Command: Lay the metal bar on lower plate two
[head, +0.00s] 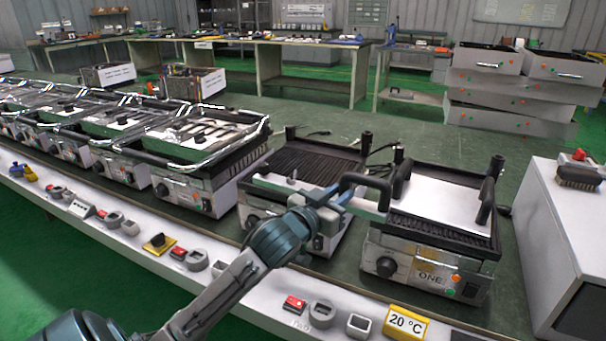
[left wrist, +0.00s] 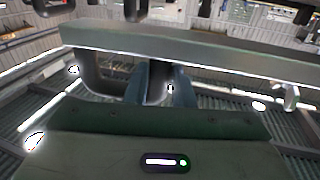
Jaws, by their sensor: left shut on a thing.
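My left gripper (head: 328,196) is shut on the metal bar (head: 368,210), a long flat grey piece with a black handle (head: 366,181). In the left wrist view the bar (left wrist: 215,45) runs across the top, and a dark grip part sits between the blue fingers (left wrist: 160,88). The bar is held over the front of the middle grill, whose black ridged lower plate (head: 312,158) shows behind it. I take this as plate two; its front label is hidden by my arm. The right grill, marked ONE (head: 430,279), stands beside it. My right gripper is not in view.
A pale plate with black handles (head: 440,194) lies on grill ONE. Several chrome-framed grills (head: 200,140) line the bench to the left. A white box unit (head: 570,245) stands at the right. The front ledge carries buttons and a 20 °C sign (head: 407,322).

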